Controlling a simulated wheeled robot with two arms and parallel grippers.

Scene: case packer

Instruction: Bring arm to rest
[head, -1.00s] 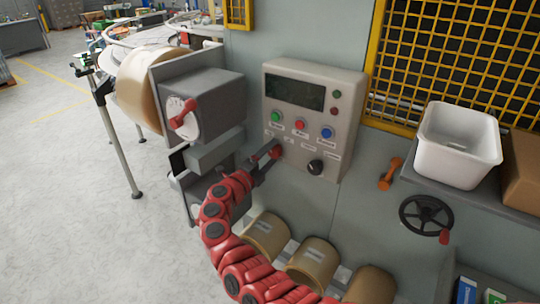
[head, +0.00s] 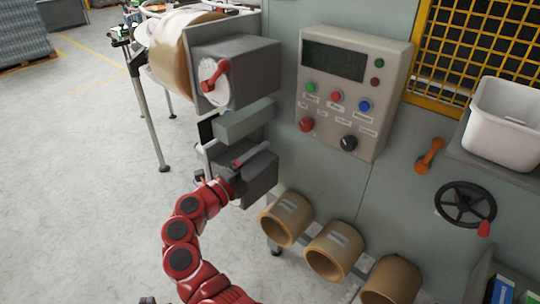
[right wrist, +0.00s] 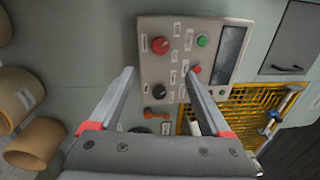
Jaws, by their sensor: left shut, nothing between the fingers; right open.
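My right arm, red with dark joints, rises from the bottom of the head view. Its gripper (head: 235,160) is in front of the grey boxes left of the control panel (head: 345,95). In the right wrist view the right gripper (right wrist: 158,74) is open, its two fingers apart with nothing between them. The panel (right wrist: 208,85) shows beyond the fingertips, apart from them. Its red mushroom button (head: 306,124) also shows in the right wrist view (right wrist: 160,45). Only a small dark bit of my left gripper (head: 148,300) shows at the bottom edge.
The grey box with a red-handled dial (head: 215,82) and the grey block (head: 245,122) are close to the right gripper. Cardboard rolls (head: 334,250) stick out below the panel. A handwheel (head: 465,205) and white bin (head: 505,125) are at right.

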